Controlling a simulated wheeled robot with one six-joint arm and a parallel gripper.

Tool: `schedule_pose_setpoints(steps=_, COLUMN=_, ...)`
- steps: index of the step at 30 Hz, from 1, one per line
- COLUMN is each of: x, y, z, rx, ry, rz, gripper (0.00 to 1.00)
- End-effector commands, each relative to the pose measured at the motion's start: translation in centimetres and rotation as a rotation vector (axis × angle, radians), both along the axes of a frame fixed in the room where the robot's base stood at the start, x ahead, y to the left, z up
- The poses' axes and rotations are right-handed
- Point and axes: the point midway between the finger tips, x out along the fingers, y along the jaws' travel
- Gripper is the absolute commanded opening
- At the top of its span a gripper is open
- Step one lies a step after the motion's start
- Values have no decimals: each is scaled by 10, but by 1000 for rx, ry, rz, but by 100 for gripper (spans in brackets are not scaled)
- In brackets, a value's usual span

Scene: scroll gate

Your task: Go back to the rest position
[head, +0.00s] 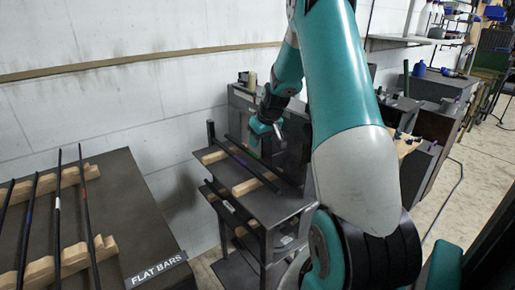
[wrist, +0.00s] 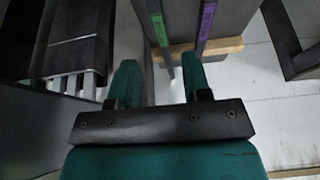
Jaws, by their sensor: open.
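My gripper (head: 264,126) is over the far end of a dark two-level stand (head: 285,206) in the head view. In the wrist view its two green fingers (wrist: 159,76) are spread apart, with no object clearly held. A dark bar with a green label (wrist: 157,27) runs down toward the gap between the fingers. A second bar with a purple label (wrist: 206,22) runs toward the right finger. Both cross a wooden support (wrist: 226,47). I cannot tell how far the fingers are from the bars.
A table (head: 130,215) marked FLAT BARS holds several thin bars on notched wooden supports (head: 40,267) at the left. A dark cabinet (head: 245,105) stands behind the stand by the white wall. Benches and shelves fill the right. Open floor (head: 470,200) shows at the right.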

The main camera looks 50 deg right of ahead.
Motion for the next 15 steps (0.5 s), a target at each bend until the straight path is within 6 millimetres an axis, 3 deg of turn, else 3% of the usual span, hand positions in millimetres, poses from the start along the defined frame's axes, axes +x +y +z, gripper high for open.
schedule_pose_setpoints(steps=15, x=-3, y=1, z=6, rx=1, ry=1, rz=0, gripper=44)
